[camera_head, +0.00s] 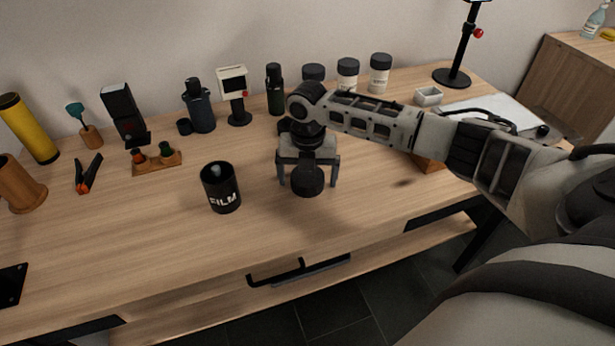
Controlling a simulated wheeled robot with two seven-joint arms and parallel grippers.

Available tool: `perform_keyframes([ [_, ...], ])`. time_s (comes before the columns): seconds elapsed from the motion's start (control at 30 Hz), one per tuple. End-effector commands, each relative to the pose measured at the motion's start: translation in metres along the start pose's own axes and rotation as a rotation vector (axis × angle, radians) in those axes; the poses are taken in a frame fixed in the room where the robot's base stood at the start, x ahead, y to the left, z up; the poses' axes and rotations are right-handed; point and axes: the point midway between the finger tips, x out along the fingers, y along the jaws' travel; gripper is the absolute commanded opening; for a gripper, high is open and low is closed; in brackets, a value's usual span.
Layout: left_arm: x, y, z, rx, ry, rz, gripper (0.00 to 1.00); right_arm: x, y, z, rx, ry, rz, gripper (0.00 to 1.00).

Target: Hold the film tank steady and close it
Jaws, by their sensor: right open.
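The film tank (220,196) is a black cylinder with white FILM lettering. It stands upright on the table, its top open with a pale core showing inside. A round black lid-like piece (307,181) is to the right of the tank. My right gripper (308,184) is above the table, with its jaws apart on either side of this black piece. I cannot tell whether the fingers touch it. The gripper is apart from the tank. My left gripper is not in view.
Dark bottles (199,108) and black-capped jars (347,76) line the back of the wooden table (130,235). The table's front left is mostly clear.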

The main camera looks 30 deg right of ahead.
Motion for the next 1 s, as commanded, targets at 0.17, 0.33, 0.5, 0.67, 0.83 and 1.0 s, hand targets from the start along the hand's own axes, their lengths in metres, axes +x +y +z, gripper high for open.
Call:
perform_keyframes([
  [0.17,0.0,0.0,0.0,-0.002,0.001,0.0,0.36,0.0,0.0,0.0,0.0,0.0,0.0,0.51],
  [0.33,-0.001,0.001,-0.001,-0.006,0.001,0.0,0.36,-0.001,0.0,0.0,0.0,0.0,0.0,0.45],
  [0.5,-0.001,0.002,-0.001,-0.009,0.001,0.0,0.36,-0.001,0.0,0.0,0.0,-0.001,0.001,0.45],
  [0.67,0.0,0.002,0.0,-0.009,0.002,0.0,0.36,-0.01,0.0,0.001,0.0,-0.002,0.002,0.45],
  [0.83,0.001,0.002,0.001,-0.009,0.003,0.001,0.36,-0.035,0.001,0.0,-0.002,-0.003,0.004,0.45],
  [1.0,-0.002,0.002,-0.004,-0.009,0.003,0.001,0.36,-0.074,-0.003,-0.034,-0.005,-0.004,0.004,0.45],
])
